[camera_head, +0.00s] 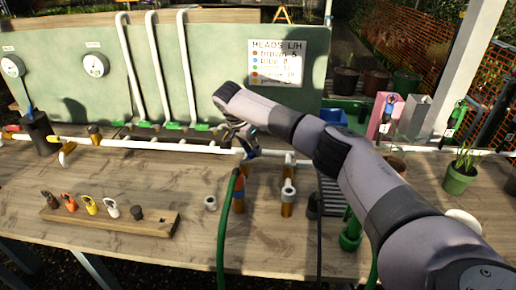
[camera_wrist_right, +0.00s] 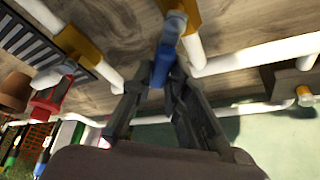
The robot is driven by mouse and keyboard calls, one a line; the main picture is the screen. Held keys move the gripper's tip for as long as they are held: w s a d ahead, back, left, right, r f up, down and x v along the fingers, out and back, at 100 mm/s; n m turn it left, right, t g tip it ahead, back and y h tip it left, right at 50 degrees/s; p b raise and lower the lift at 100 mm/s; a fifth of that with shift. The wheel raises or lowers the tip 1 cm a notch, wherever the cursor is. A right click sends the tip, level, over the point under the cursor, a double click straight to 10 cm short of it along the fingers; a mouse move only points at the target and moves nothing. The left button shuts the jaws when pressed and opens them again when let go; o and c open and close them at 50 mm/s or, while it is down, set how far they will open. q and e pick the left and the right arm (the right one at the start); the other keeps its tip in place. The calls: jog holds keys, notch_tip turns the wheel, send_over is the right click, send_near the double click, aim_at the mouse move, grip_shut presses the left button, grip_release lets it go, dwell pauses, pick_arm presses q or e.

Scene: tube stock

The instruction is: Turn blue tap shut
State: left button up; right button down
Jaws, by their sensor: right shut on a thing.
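The blue tap (camera_wrist_right: 161,65) shows in the wrist view, with its lever between my right fingers. It sits at a brass fitting on the white pipe (camera_wrist_right: 258,54). My right gripper (camera_wrist_right: 168,84) is shut on the blue lever. In the head view my right gripper (camera_head: 244,148) is at the middle of the white pipe run (camera_head: 150,144), and it hides most of the tap. I cannot tell the lever's exact angle to the pipe. My left gripper is not in view.
A wooden rack (camera_head: 110,221) with several coloured clips lies at the front left. A green hose (camera_head: 222,230) rises just in front of my right gripper. A green panel (camera_head: 120,75) with a sign (camera_head: 275,62) stands behind. A potted plant (camera_head: 460,178) stands at right.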

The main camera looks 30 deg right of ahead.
jog(key=shift+s+r+m, duration=0.1)
jog(key=shift+s+m, duration=0.05)
jog(key=shift+m, duration=0.35)
jog(key=shift+s+d+m+g, duration=0.1)
jog(key=shift+s+m+g, duration=0.05)
jog(key=shift+m+g, duration=0.2)
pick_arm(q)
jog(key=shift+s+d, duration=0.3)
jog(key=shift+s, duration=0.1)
pick_arm(e)
jog(key=shift+s+a+m+g+y, duration=0.15)
jog(key=shift+s+m+g, duration=0.35)
jog(key=shift+m, duration=0.9)
jog(key=shift+s+a+m+g+y, duration=0.15)
jog(key=shift+s+m+g, duration=0.35)
jog(key=shift+m, duration=0.85)
jog(key=shift+s+a+m+g+y, duration=0.15)
jog(key=shift+s+m+g, duration=0.35)
jog(key=shift+m, duration=0.9)
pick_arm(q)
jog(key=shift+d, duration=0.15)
pick_arm(e)
jog(key=c, duration=1.6)
grip_release()
jog(key=shift+s+a, duration=0.1)
jog(key=shift+o, duration=0.2)
